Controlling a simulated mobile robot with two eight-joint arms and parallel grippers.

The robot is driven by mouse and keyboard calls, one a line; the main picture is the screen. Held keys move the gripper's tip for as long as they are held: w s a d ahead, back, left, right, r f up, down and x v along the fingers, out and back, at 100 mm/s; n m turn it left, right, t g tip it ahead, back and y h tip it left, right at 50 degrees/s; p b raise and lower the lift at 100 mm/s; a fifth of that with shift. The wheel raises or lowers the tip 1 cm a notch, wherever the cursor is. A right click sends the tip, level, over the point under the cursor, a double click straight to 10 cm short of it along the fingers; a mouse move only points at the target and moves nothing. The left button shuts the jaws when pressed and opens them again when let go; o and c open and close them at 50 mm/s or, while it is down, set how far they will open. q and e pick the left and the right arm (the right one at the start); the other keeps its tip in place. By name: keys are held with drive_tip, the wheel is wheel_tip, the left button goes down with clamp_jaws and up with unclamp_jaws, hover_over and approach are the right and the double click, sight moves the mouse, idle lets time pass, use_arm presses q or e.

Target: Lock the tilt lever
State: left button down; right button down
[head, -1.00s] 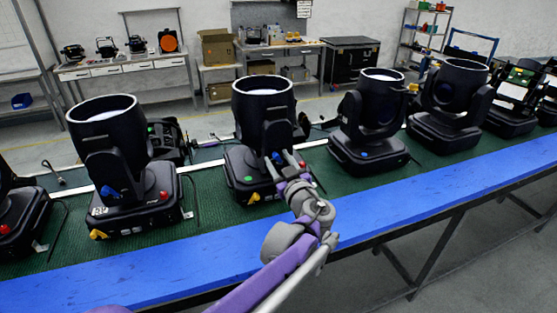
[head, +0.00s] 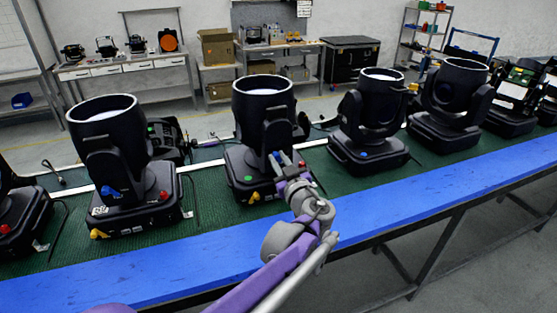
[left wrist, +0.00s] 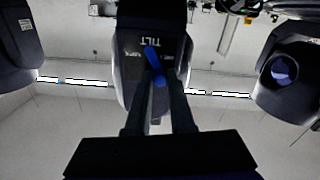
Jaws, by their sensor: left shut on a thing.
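The moving-head par can (head: 262,100) in the middle of the row stands upright on the green mat. My left gripper (head: 280,163) reaches its yoke from the front. In the left wrist view, a blue lever (left wrist: 157,78) sits under a white TILT label (left wrist: 153,42) on the dark yoke. My left gripper (left wrist: 155,88) is shut on this blue lever, with its two dark fingers on either side. The lever leans slightly, its upper end to the left. In the head view, the gripper hides most of the lever. My right gripper is not in view.
Similar par cans stand to the left (head: 112,135) and right (head: 372,110) on the green mat (head: 215,205). A blue strip (head: 430,200) runs along the bench's front edge. Cables lie between the fixtures. A back table (head: 130,65) stands beyond clear floor.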

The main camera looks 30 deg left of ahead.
sight(285, 151)
use_arm(q)
drive_tip(key=shift+r, duration=0.1)
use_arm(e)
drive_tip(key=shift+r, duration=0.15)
use_arm(q)
drive_tip(key=m, duration=0.2)
drive_tip(key=p, duration=0.1)
drive_tip(key=shift+w+d+r+m, duration=0.2)
drive_tip(key=shift+w+d+m, duration=0.1)
drive_tip(key=shift+m, duration=0.1)
drive_tip(key=shift+w+d+f+m+p, duration=0.1)
drive_tip(key=shift+w+d+m+p, duration=0.15)
drive_tip(key=shift+m, duration=1.2)
drive_tip(key=shift+w+d+f+m+p, duration=0.1)
drive_tip(key=shift+w+d+m, duration=0.15)
drive_tip(key=shift+m, duration=1.15)
drive_tip(key=shift+w+d+f+m+p, duration=0.1)
drive_tip(key=shift+w+d+m+p, duration=0.2)
drive_tip(key=shift+m, duration=1.15)
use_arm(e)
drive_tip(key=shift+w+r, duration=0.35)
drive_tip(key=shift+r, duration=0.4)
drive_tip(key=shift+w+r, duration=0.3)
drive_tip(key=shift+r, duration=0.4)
use_arm(q)
drive_tip(key=shift+w+a, duration=0.1)
drive_tip(key=c, duration=0.8)
unclamp_jaws()
